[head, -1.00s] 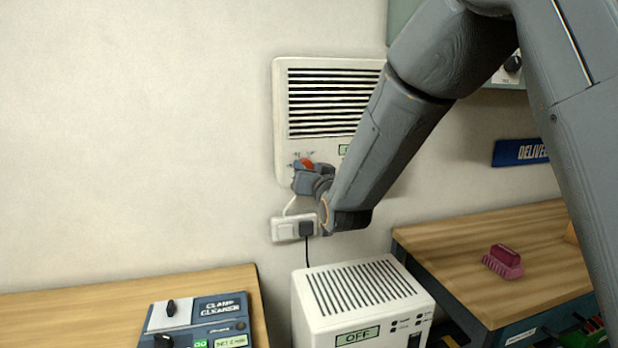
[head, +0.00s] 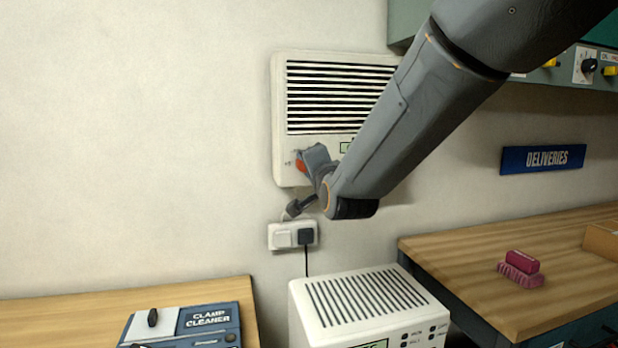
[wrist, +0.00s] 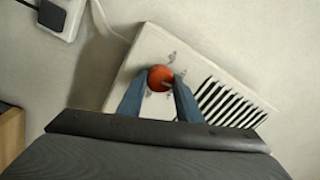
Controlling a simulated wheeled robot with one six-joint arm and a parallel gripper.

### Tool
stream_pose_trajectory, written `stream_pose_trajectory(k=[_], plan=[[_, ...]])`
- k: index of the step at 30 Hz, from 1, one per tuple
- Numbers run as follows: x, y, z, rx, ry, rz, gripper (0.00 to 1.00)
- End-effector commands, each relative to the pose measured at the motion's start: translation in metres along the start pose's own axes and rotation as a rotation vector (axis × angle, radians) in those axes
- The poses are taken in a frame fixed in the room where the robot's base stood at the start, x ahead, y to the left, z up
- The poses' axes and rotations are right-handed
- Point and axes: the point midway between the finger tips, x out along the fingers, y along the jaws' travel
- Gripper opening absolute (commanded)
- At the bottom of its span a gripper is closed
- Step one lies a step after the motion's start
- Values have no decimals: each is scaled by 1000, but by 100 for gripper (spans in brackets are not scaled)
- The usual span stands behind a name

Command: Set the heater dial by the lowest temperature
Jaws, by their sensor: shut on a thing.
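The heater (head: 282,120) is a cream wall unit with black slats in the head view; it also shows tilted in the wrist view (wrist: 133,62). Its dial (wrist: 160,77) is a round red-orange knob with a pale pointer mark, and small marks stand around it. My gripper (wrist: 158,88) is shut on the dial, one blue-grey finger on each side. In the head view the dial (head: 300,163) is partly covered by my gripper (head: 308,162). A small green display on the heater is mostly hidden behind my arm. The marks are too small to read.
A wall socket (head: 283,238) with a plug and cord is just below the heater. A white slatted box (head: 365,300) stands below. A clamp cleaner (head: 195,322) sits on the left bench, a pink brush (head: 521,268) on the right bench. A blue DELIVERIES sign (head: 542,158) hangs at right.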

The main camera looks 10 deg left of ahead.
Motion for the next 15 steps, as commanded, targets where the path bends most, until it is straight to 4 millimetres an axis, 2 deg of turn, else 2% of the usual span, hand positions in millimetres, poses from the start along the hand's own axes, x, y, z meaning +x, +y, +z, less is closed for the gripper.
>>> stream_pose_trajectory(k=[15], plan=[[1,4,1,460,0,-2,10]])
